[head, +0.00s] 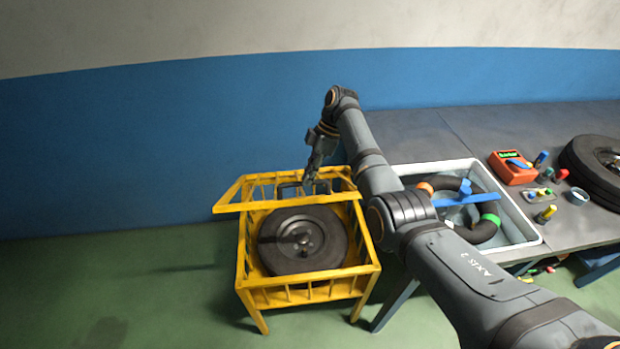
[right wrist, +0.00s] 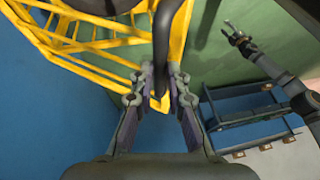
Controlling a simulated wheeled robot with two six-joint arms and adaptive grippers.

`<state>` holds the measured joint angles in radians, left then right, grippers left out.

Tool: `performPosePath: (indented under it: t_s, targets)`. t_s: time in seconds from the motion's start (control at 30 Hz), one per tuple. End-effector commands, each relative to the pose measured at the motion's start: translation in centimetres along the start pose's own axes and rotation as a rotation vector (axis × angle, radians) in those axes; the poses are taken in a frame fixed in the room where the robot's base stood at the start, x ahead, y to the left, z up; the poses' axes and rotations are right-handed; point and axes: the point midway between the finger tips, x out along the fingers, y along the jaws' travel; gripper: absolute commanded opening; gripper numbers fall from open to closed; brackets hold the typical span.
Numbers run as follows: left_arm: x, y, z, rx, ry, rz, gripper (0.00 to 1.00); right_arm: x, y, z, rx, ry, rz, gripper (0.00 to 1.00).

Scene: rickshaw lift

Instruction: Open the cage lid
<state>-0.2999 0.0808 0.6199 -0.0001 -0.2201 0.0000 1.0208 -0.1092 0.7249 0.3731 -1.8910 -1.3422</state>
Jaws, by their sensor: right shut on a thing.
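The yellow cage (head: 307,296) stands on the green floor left of the bench, with a dark wheel (head: 303,240) inside. Its barred yellow lid (head: 235,208) is at the top and looks raised and tilted at the back, with the wheel showing below it. A dark handle (head: 289,189) is on the lid. My right gripper (head: 311,183) reaches down to the handle from above and is shut on it. In the right wrist view, the fingers (right wrist: 159,88) close around the dark handle beside a yellow bar. My left gripper (right wrist: 236,34) shows small there, away from the cage; its jaws are unclear.
A grey bench (head: 415,135) stands right of the cage. The blue wall (head: 120,150) is behind. Floor left of the cage is clear.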

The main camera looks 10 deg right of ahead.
Motion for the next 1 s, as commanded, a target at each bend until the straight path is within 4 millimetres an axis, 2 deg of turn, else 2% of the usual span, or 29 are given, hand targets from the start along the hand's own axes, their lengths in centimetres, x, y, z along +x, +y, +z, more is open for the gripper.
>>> performPosePath:
  t_s: [0.1,0.13,0.27,0.3,0.47,1.0]
  targets:
    - [0.12,0.03,0.01,0.0,0.0,0.0,0.4,0.23,0.41,0.4,0.005,-0.005,0.016,0.0]
    - [0.12,0.04,0.02,0.0,0.0,0.0,0.4,0.24,0.41,0.4,0.005,-0.005,0.016,0.18]
    - [0.1,0.07,0.22,0.0,-0.003,0.001,0.4,0.21,0.41,0.36,0.005,-0.003,0.017,0.36]
    - [0.09,0.08,0.17,0.0,-0.002,0.001,0.4,0.19,0.42,0.34,0.005,-0.003,0.017,0.37]
    - [0.08,0.07,-0.28,0.0,0.004,0.001,0.4,0.13,0.42,0.27,0.004,-0.002,0.018,0.37]
    - [0.03,0.12,0.03,0.0,0.0,0.001,0.4,0.07,0.37,0.15,0.002,0.0,0.017,0.37]
